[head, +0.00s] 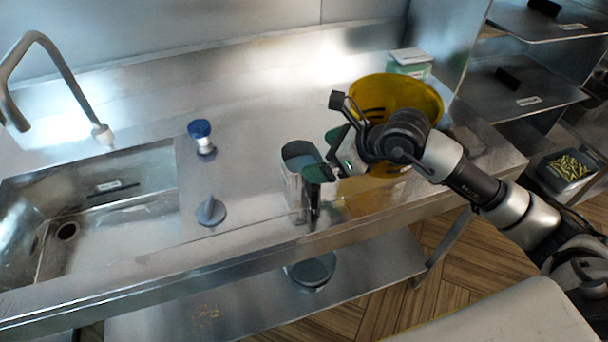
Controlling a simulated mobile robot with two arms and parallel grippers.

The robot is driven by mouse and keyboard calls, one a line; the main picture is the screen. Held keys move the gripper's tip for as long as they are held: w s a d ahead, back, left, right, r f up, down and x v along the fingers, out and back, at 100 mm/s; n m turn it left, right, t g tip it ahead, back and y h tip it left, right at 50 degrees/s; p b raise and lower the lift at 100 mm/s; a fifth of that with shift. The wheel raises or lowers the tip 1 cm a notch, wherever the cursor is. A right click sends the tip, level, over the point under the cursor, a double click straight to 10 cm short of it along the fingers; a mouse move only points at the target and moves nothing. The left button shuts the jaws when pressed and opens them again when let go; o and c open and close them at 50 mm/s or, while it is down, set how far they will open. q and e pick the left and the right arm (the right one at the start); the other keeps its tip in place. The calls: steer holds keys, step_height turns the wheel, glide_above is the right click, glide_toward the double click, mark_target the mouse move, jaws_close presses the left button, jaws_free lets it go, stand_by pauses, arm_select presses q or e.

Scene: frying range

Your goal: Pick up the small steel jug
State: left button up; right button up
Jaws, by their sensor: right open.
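The small steel jug (291,185) stands upright on the steel counter, near its front edge and right of the sink. Its open top faces up and looks dark inside. My right gripper (328,172) is open at the jug's right side, with its fingers low beside it. One finger overlaps the jug's right edge in the picture, so I cannot tell whether it touches or where the handle is. My left gripper is not in view.
A yellow bucket (398,92) stands just behind my right arm. A blue-capped shaker (201,137) and a grey cone-shaped item (211,211) stand left of the jug. The sink (130,215) is at left. A small box (410,62) stands at the back. The counter behind the jug is clear.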

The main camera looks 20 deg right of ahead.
mark_target(306, 159)
steer(key=p+x, duration=0.1)
steer(key=x, duration=0.3)
steer(key=shift+w+a+f, duration=0.15)
steer(key=shift+w+a, duration=0.05)
steer(key=shift+a, duration=0.1)
steer(key=shift+a+f, duration=0.1)
steer(key=shift+f, duration=0.05)
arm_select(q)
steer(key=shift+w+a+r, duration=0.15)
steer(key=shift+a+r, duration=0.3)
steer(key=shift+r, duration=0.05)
arm_select(e)
steer(key=c, duration=0.8)
arm_select(q)
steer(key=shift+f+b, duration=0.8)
steer(key=shift+b, duration=0.05)
arm_select(e)
step_height(306, 159, up, 10)
